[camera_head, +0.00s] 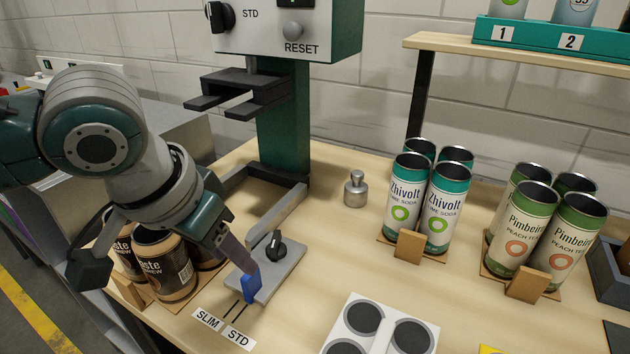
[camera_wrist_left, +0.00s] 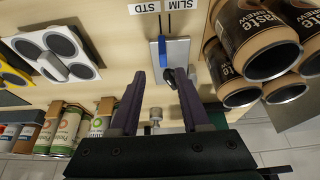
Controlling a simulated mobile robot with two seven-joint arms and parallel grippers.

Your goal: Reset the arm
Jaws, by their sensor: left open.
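My left gripper (camera_head: 248,262) comes down from the left over the worktop, its fingertips close to the blue lever (camera_head: 251,284) on a grey plate (camera_head: 279,272). In the left wrist view the gripper (camera_wrist_left: 159,78) is open, with nothing between its fingers, and the blue lever (camera_wrist_left: 162,54) is ahead of the tips. The lever stands by the SLIM label (camera_head: 207,319) and the STD label (camera_head: 239,337); I cannot tell which line it points to. A black knob (camera_head: 276,246) sits on the plate. My right gripper does not show.
Brown cans (camera_head: 170,266) stand close beside the arm. The green press (camera_head: 283,120) rises behind, with dark forks (camera_head: 240,90). Zhivolt cans (camera_head: 445,205), Pimbeiro cans (camera_head: 520,228) and a white tray with dark round pads (camera_head: 380,302) are to the right. A small metal weight (camera_head: 355,190) stands mid-table.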

